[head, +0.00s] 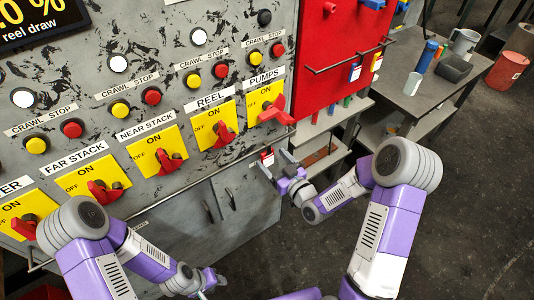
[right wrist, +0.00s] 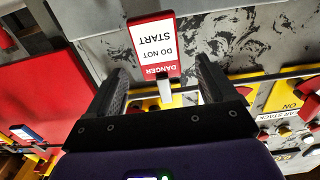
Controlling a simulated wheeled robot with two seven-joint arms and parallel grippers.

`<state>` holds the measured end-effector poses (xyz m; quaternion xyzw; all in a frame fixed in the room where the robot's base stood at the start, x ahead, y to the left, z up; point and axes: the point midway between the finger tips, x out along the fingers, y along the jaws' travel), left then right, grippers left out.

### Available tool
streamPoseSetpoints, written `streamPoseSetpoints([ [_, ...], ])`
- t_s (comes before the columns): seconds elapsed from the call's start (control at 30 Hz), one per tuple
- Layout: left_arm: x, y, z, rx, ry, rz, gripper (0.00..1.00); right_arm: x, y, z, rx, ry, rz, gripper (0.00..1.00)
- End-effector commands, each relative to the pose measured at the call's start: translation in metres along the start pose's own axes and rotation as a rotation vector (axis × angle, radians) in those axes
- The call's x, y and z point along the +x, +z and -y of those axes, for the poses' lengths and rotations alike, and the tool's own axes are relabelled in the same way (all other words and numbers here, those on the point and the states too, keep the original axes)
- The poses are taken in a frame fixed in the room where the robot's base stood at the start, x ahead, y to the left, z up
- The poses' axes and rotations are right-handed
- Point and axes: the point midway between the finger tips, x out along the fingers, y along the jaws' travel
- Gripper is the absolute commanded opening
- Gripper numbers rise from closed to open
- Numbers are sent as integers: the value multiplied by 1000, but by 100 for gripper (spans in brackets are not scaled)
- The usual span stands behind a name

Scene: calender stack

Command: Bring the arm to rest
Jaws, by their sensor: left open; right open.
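My right gripper (head: 283,165) is open below the PUMPS switch in the head view, near the front of the grey panel. A red and white tag reading "DANGER DO NOT START" (right wrist: 153,48) shows just beyond and between its spread fingers (right wrist: 162,78) in the right wrist view. The tag appears small at the fingertips in the head view (head: 267,158); I cannot tell whether a finger touches it. My left gripper (head: 212,281) is open at the lower middle of the head view, below the panel, with nothing visible in it.
The grey panel carries yellow plates with red switches, among them NEAR STACK (head: 170,163), REEL (head: 222,136) and PUMPS (head: 273,110). A red board (head: 330,45) with a rail stands right of it. A side table (head: 400,98) holds cups. Dark floor (head: 470,200) is clear at right.

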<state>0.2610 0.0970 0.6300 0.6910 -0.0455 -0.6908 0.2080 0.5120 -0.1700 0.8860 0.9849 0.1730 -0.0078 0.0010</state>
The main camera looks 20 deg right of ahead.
Motion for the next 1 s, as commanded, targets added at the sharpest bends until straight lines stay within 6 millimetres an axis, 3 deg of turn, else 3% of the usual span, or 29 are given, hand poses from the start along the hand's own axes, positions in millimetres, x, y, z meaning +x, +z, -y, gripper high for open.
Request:
streamPoseSetpoints([
  [0.2, -2, 0, -1, 0, 0, 0, 43, -23, 0, 0, 0, -1, 0, 85],
  [0.33, -2, 0, -1, 0, 0, 0, 43, -25, 1, 1, 3, -2, 6, 85],
  [0.4, -2, 0, -1, 0, 0, 0, 43, -25, 12, 4, 25, -1, 45, 85],
  [0.47, -2, 0, -1, 0, 0, 0, 43, -26, 31, 9, 63, 1, 121, 85],
  [0.57, -4, 0, -1, 0, 0, 0, 43, -35, 84, 28, 176, 7, 333, 85],
  [0.7, -6, 0, -2, 0, 0, 0, 43, -76, 167, 68, 377, 35, 721, 85],
  [0.8, -7, 0, -3, 0, 0, 0, 43, -118, 209, 100, 508, 67, 982, 85],
  [0.9, -8, 0, -3, 0, 0, 0, 43, -159, 234, 126, 612, 105, 1193, 85],
  [1.0, -9, 0, -3, 0, 0, 0, 43, -188, 245, 144, 681, 137, 1338, 85],
])
